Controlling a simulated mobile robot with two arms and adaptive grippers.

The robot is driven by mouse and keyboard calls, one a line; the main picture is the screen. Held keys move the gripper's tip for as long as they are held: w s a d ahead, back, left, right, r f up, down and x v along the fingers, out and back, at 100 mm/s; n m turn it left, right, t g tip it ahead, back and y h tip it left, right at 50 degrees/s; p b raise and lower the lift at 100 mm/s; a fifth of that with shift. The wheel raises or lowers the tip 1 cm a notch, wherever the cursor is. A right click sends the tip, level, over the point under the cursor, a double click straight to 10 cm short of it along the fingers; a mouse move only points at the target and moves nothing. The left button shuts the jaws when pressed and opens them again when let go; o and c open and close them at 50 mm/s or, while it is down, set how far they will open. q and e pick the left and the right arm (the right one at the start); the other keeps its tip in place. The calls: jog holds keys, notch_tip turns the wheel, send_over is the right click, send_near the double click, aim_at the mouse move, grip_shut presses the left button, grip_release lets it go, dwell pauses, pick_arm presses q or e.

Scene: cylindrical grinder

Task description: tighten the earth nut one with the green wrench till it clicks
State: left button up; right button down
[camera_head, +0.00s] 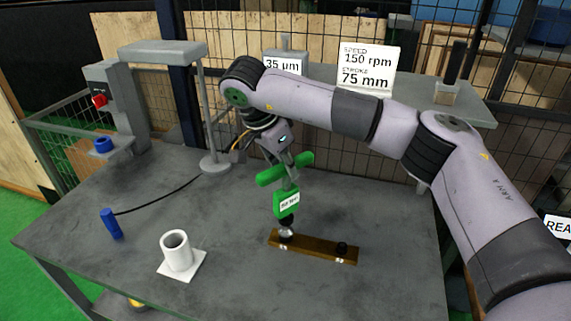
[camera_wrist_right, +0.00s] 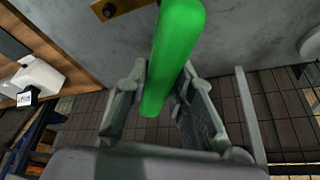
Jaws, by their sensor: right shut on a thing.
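My right gripper (camera_head: 285,166) is shut on the green wrench (camera_head: 288,200), a T-shaped tool with a crossbar handle and a white label. The wrench stands close to upright, its dark lower end over the left end of a brown bar (camera_head: 315,251). A silvery round part shows right under it; whether the socket sits on a nut there is hard to tell. A dark nut (camera_head: 342,247) stands at the bar's right end. In the right wrist view the green handle (camera_wrist_right: 172,60) lies between the fingers. My left gripper is not in view.
A white cup-like holder (camera_head: 177,254) stands on the grey table (camera_head: 230,295) at the front left. A grey stand with a red switch (camera_head: 100,100) is at the back left. The table's front middle is clear.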

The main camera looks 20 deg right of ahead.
jog(key=shift+w+r+p, duration=0.15)
jog(key=shift+r+p, duration=0.5)
jog(key=shift+p, duration=0.05)
jog(key=shift+r+p, duration=0.5)
jog(key=shift+r, duration=0.4)
jog(key=shift+r+p, duration=0.5)
jog(key=shift+r, duration=0.4)
